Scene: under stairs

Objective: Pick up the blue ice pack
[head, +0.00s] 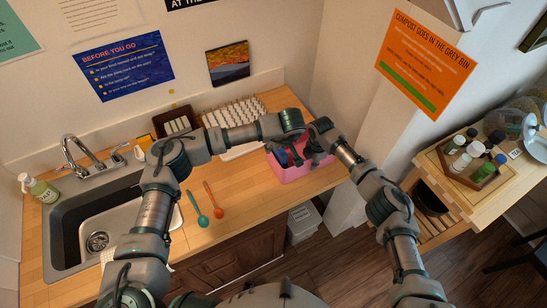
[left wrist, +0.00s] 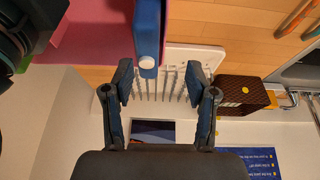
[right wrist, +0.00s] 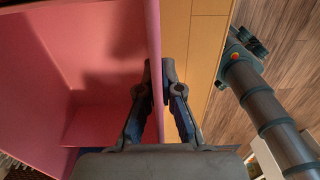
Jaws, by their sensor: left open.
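The blue ice pack (head: 281,157) is in the pink box (head: 292,175) on the wooden counter, partly hidden by my arms. In the left wrist view the ice pack (left wrist: 147,30) stands on edge with a white cap facing the camera. My left gripper (left wrist: 160,75) is open, with the pack's capped end in line with the gap between its fingers; I cannot tell whether they touch it. My right gripper (right wrist: 157,72) has its fingers close together on both sides of the pink box wall (right wrist: 153,28), shut on it. It also shows in the head view (head: 318,160).
A white rack (head: 235,112) and a dark box (head: 175,122) stand behind. A teal spoon (head: 197,210) and an orange spoon (head: 213,200) lie on the counter left of the pink box. The sink (head: 105,225) is at the left; a side table (head: 440,190) is at the right.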

